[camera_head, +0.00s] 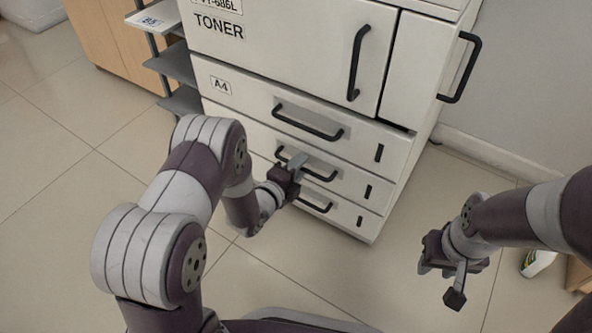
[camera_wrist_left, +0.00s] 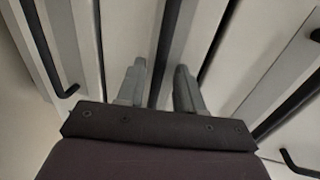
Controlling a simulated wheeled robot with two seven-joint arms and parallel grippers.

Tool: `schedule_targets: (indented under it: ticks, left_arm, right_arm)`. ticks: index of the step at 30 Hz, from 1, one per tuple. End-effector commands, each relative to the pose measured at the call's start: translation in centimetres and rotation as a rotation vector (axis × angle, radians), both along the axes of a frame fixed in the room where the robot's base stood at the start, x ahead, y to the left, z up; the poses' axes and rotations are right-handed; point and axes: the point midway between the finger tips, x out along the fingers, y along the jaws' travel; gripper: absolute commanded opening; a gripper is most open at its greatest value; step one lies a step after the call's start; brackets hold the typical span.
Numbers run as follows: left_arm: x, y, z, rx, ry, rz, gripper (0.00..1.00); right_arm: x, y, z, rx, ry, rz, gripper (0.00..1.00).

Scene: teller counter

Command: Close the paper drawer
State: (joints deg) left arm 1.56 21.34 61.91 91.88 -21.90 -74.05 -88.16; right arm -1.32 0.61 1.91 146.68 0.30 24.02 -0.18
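The white cabinet has a stack of drawers, the top one (camera_head: 245,98) labelled A4 below the TONER door. Each drawer has a black bar handle. My left gripper (camera_head: 292,168) is at the handle (camera_head: 320,175) of the drawer below the A4 one. In the left wrist view its two grey fingers (camera_wrist_left: 160,88) stand apart, with a dark handle bar (camera_wrist_left: 168,40) running between them. I cannot tell whether they touch it. How far any drawer stands out is hard to tell. My right gripper (camera_head: 457,275) hangs over the floor to the right, away from the cabinet; its finger opening is unclear.
The TONER door (camera_head: 290,50) and a narrow side door (camera_head: 420,65) are above the drawers. Grey shelves (camera_head: 175,65) stand at the cabinet's left. A white bottle (camera_head: 536,262) is on the floor at right. Tiled floor in front is mostly clear.

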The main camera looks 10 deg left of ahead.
Motion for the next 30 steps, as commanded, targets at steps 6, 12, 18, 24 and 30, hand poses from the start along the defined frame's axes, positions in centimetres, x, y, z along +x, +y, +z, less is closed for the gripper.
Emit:
schedule_targets:
  ticks: [6, 12, 18, 24, 30]
  left_arm:
    - [-0.1, 0.0, -0.1, 0.0, 0.003, 0.0, 0.37]
    - [-1.8, 0.7, 0.7, 0.0, 0.008, 0.002, 0.37]
    - [-6.8, 2.5, 2.1, -0.001, 0.01, 0.005, 0.37]
    - [-10.6, 3.9, 2.5, 0.0, 0.007, 0.003, 0.37]
    - [-11.8, 4.2, 2.5, 0.0, 0.004, -0.001, 0.37]
  right_arm:
    - [0.0, 0.0, 0.0, 0.0, 0.0, 0.0, 0.38]
    - [0.0, 0.0, 1.6, 0.0, 0.0, 0.0, 0.38]
    - [0.0, 0.0, 4.8, 0.0, 0.0, 0.0, 0.38]
    - [0.0, 0.0, 6.3, 0.0, 0.0, 0.0, 0.38]
    - [0.0, 0.0, 6.5, 0.0, 0.0, 0.0, 0.38]
